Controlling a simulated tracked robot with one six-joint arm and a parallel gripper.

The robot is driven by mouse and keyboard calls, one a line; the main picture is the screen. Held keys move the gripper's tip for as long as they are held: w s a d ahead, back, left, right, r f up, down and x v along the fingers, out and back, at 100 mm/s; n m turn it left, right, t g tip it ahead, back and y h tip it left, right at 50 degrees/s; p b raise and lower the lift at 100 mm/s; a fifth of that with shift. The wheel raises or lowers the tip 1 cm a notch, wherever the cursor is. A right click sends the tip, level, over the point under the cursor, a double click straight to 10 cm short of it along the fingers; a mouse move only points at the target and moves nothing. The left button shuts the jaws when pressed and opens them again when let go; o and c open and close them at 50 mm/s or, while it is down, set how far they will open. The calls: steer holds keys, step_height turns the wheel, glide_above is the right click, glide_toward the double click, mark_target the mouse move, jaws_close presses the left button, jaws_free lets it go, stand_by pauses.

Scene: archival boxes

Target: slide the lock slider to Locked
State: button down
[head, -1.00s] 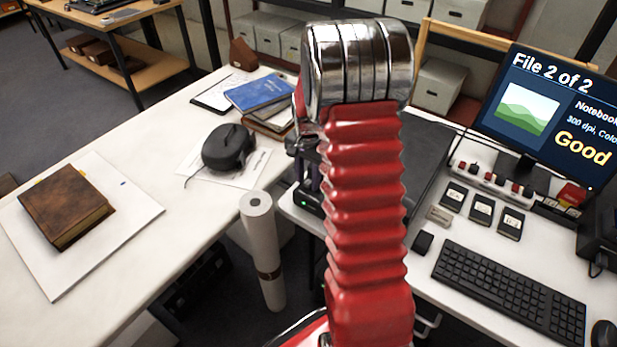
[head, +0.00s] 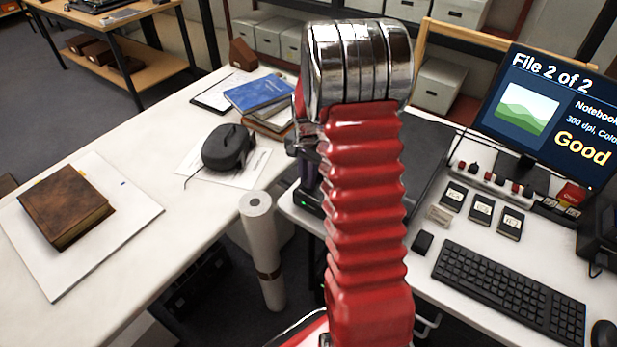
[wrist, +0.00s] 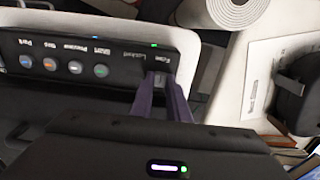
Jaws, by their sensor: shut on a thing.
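The scanner's dark front panel (wrist: 100,62) fills the upper left of the wrist view, its labels upside down. The lock slider (wrist: 159,80) is at the panel's right end, beside the word Free; the word Locked is to its left. My gripper (wrist: 161,77) is shut on the slider, its two dark purple fingers on either side of it and partly hiding it and its slot. In the head view my red arm hides most of the scanner (head: 432,150), and the gripper shows only in part at its left edge.
Several round buttons (wrist: 75,67) line the panel left of the slider. A green light (wrist: 154,45) glows at its edge. A paper roll (head: 258,240) stands between the tables. A black mouse-like case (head: 228,148) lies on the left table. A monitor (head: 545,110) and keyboard (head: 510,295) are at right.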

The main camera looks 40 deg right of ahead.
steer(key=shift+s+d, duration=0.3)
steer(key=shift+s, duration=0.45)
steer(key=shift+s+d, duration=0.25)
steer(key=shift+s, duration=0.5)
steer(key=shift+s+d, duration=0.3)
steer(key=shift+s, duration=0.45)
steer(key=c, duration=1.7)
jaws_free()
steer(key=shift+r, duration=0.15)
step_height(320, 180, up, 14)
steer(key=shift+f, duration=0.25)
